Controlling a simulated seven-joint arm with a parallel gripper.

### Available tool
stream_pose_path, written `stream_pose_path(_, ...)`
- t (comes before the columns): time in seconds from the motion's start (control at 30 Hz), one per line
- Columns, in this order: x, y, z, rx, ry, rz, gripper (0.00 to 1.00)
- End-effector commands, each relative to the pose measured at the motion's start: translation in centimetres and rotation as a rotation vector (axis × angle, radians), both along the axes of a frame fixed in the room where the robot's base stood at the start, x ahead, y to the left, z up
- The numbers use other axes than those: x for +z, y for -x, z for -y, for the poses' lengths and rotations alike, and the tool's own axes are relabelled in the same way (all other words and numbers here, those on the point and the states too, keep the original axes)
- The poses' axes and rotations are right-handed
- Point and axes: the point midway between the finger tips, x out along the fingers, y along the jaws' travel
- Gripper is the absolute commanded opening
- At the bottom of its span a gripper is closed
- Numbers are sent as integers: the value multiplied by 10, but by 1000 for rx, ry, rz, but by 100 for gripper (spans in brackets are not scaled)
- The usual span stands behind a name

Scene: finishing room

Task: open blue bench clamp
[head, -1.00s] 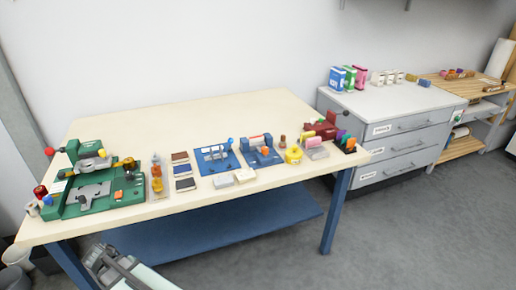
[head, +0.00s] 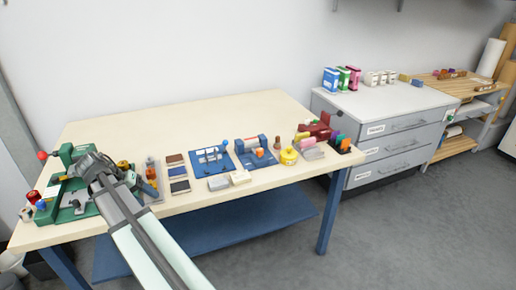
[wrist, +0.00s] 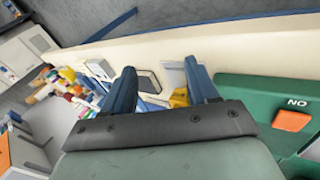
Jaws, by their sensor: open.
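Two blue fixtures stand at the front middle of the bench in the head view. One is a flat blue plate with metal bars and a blue ball knob (head: 211,160). Beside it on the right is a blue-bodied fixture with an orange part (head: 256,153). I cannot tell for certain which is the blue bench clamp. My gripper (wrist: 163,88) is open and shows no object held. In the head view my arm reaches over the green machine at the left, well left of both blue fixtures. The fingertips are hard to make out there.
The green machine (head: 82,152) has a red ball knob and, in the wrist view, an orange block marked "NO" (wrist: 291,120). Dark sample plates (head: 178,172), pale blocks (head: 240,177) and a yellow round item (head: 288,156) line the bench front. The back of the bench (head: 200,120) is clear.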

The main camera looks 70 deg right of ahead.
Motion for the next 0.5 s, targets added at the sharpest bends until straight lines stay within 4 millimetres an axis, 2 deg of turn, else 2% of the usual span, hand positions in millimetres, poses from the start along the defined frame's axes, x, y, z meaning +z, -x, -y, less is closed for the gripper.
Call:
stream_pose_path(0.03,6,-2,22,-75,12,28,59)
stream_pose_path(0.27,29,12,102,-412,77,151,59)
stream_pose_path(0.5,57,42,190,-772,159,271,59)
